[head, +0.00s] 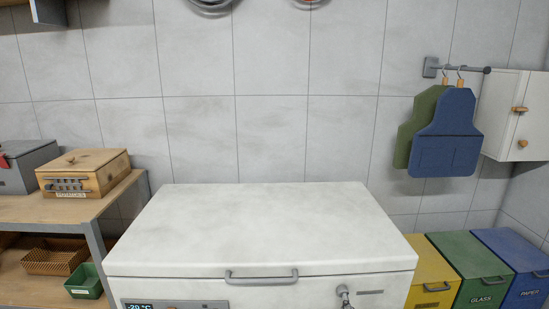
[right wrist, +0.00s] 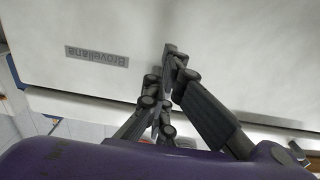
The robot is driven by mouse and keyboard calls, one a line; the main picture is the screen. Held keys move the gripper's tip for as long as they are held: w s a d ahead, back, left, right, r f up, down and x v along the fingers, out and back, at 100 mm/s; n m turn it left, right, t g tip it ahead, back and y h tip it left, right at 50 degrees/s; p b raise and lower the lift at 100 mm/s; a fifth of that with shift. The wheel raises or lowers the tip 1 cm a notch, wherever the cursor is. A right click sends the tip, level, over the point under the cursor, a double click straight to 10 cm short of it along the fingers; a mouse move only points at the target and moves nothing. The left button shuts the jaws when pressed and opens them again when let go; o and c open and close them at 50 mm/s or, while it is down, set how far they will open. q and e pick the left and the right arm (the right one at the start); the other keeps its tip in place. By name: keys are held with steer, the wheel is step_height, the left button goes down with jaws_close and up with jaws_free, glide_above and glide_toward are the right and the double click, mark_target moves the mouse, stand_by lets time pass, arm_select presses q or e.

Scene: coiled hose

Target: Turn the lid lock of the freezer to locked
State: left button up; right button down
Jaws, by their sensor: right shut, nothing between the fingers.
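The white chest freezer (head: 265,225) stands in the middle of the head view with its lid down. A grey bar handle (head: 262,277) is on the lid's front edge. My right gripper (head: 343,291) is at the freezer's front, just left of the small nameplate (head: 370,292). In the right wrist view its dark fingers (right wrist: 170,50) are shut and empty against or close to the white front, beside the upside-down nameplate (right wrist: 97,56). I cannot make out the lid lock; it may be behind the fingers or below the head view. My left gripper is not in view.
A temperature display (head: 140,306) shows at the freezer's lower left. A wooden shelf (head: 115,197) with boxes stands left. Yellow (head: 428,262), green (head: 468,255) and blue (head: 512,250) bins stand close on the right. Aprons (head: 445,145) hang on the wall behind.

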steer(key=shift+w+d+r, duration=0.1)
steer(key=shift+w+r, duration=0.1)
steer(key=shift+r, duration=0.25)
steer(key=shift+w+r, duration=0.2)
steer(key=shift+r, duration=0.25)
steer(key=shift+p, duration=0.3)
steer(key=shift+a+f+p, duration=0.1)
steer(key=shift+a+p, duration=0.3)
steer(key=shift+a, duration=0.2)
steer(key=shift+a+f, duration=0.1)
steer(key=shift+a, duration=0.1)
steer(key=shift+f, duration=0.15)
